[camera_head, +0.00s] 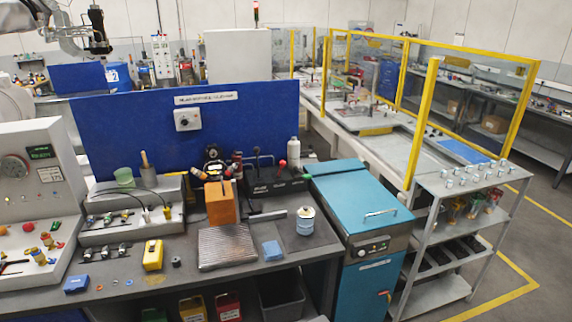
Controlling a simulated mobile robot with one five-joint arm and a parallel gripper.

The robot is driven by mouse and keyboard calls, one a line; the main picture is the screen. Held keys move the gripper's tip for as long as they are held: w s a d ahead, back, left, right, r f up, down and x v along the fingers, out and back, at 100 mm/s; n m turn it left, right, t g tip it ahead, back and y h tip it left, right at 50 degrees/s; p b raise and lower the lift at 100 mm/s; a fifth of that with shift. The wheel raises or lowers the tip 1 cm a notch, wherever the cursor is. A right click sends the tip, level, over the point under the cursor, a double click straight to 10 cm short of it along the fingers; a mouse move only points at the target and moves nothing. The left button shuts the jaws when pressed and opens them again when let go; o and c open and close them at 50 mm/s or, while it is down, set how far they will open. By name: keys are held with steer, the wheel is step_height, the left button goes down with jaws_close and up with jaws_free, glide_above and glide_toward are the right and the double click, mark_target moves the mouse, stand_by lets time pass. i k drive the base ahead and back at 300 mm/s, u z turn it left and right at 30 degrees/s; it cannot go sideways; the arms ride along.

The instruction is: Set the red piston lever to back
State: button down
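A small red knob (283,163), apparently the red piston lever, stands on a black control box (268,188) at the back of the workbench, in front of the blue panel. A black-knobbed lever (256,151) stands to its left on the same box. The red lever is too small in this view to tell surely which way it leans. Nothing is seen touching the red knob.
An orange block (220,203) and a ribbed metal plate (227,247) stand in front and left of the box. A white can (305,221) and blue block (272,250) stand before it. A white bottle (294,154) is behind. A teal cabinet (362,205) adjoins right.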

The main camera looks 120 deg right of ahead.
mark_target(282, 163)
steer(key=z, duration=4.1)
steer(key=i, duration=1)
steer(key=u, duration=0.05)
steer(key=k, duration=0.5)
steer(key=u, duration=2.15)
steer(key=k, duration=0.4)
steer(key=z, duration=0.1)
